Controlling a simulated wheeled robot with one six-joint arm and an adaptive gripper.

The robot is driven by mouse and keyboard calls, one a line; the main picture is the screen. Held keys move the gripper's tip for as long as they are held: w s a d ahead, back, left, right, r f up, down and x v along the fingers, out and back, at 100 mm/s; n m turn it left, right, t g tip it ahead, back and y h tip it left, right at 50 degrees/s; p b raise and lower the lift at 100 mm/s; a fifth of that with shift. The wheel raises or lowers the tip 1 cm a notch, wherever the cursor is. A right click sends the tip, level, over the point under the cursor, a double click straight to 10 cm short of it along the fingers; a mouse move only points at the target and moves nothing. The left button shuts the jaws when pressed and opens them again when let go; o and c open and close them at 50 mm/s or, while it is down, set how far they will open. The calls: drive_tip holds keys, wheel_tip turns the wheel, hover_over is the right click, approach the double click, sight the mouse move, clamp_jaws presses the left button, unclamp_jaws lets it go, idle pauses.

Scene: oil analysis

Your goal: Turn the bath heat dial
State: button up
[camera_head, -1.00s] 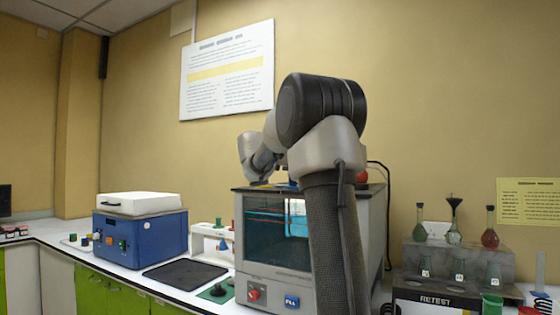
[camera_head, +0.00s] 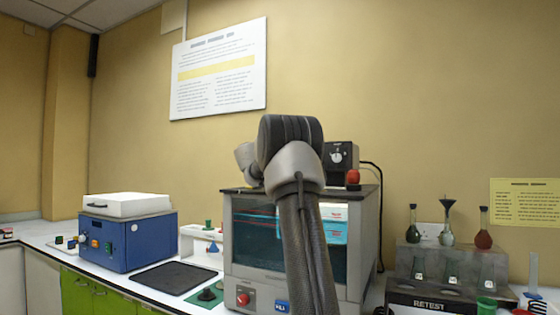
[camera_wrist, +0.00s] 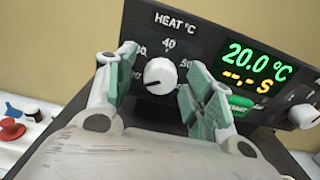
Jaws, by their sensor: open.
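The bath heat dial (camera_wrist: 160,76) is a round white knob on a black panel marked HEAT °C, in the wrist view. The panel's display (camera_wrist: 255,65) reads 20.0 °C in green. My gripper (camera_wrist: 160,90) is open, with its two green-padded fingers to the left and right of the dial. I cannot tell whether either pad touches it. In the head view the black control box with a white dial (camera_head: 337,155) stands on top of the bath, just right of my arm. My gripper is hidden there behind the arm.
The glass-fronted bath (camera_head: 350,250) has a red knob (camera_head: 243,299) low on its front. A blue machine (camera_head: 128,240) is at left; a RETEST rack with flasks (camera_head: 430,300) is at right.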

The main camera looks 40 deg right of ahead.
drive_tip(key=shift+c, duration=0.4)
drive_tip(key=c, duration=1)
drive_tip(key=shift+o, duration=0.2)
drive_tip(key=shift+m, duration=0.4)
drive_tip(key=m, duration=1)
drive_tip(key=shift+m, duration=0.4)
drive_tip(key=shift+f, duration=0.1)
drive_tip(key=o, duration=1)
